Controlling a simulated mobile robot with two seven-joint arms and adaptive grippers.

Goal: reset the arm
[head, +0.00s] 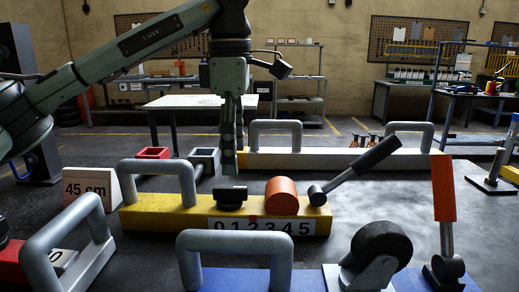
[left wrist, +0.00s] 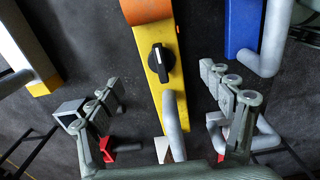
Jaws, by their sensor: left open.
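In the head view a yellow base (head: 150,217) carries a grey loop handle, a black knob (head: 232,196), an orange rounded block (head: 282,196) and a lever arm with a dark grip (head: 365,163), tilted up to the right. A number plate (head: 262,226) is on its front, with a small red mark near the 2. My left gripper (head: 231,168) points down above the black knob, apart from it. In the left wrist view the open fingers (left wrist: 162,75) stand either side of the yellow base, with the knob (left wrist: 160,62) between them. The right gripper does not show.
A blue base (head: 220,279) with a caster wheel (head: 381,246) and an upright orange-gripped lever (head: 444,190) stands in front. A white base (head: 310,158) lies behind. A "45 cm" sign (head: 88,188) and red and grey sockets (head: 152,153) are at left.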

